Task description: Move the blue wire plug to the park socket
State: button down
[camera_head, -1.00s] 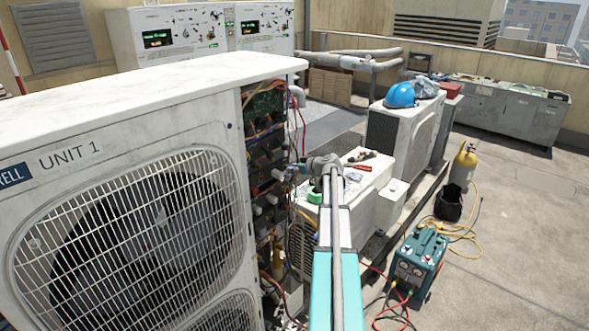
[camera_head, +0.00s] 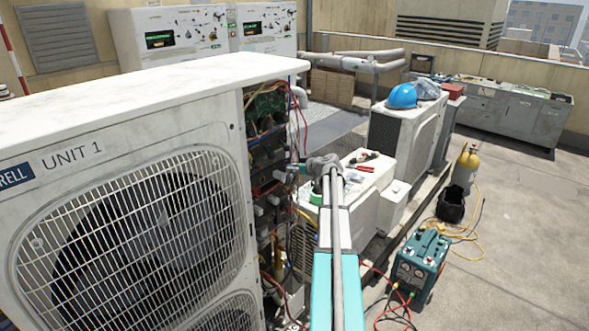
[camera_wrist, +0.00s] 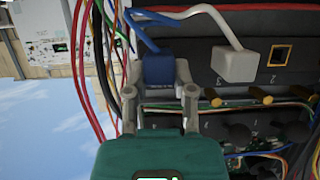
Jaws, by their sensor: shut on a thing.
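The blue plug (camera_wrist: 158,68) with its blue wire (camera_wrist: 142,35) is between the fingertips of my gripper (camera_wrist: 162,82) in the wrist view. My gripper is shut on it. The plug is in front of a dark socket strip (camera_wrist: 205,85); I cannot tell whether it is seated or just clear of the strip. A white plug (camera_wrist: 236,64) with a white wire sits to its right. An empty gold-rimmed socket (camera_wrist: 281,54) is farther right, by an upside-down number 2. I cannot tell which socket is the park one. In the head view my gripper (camera_head: 300,170) is small at the open unit side.
The unit's open side (camera_head: 268,150) is crowded with loose wires. Red wires (camera_wrist: 85,80) hang left of my gripper in the wrist view. A white box (camera_head: 355,200) stands right of my arm. A teal machine (camera_head: 421,262) with hoses is on the floor.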

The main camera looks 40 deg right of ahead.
jog(key=shift+w, duration=0.1)
jog(key=shift+c, duration=1.9)
grip_release()
jog(key=shift+s, duration=0.2)
jog(key=s, duration=0.9)
jog(key=a, duration=1.2)
jog(key=shift+w+a, duration=0.2)
jog(key=shift+a, duration=0.05)
jog(key=shift+s, duration=0.15)
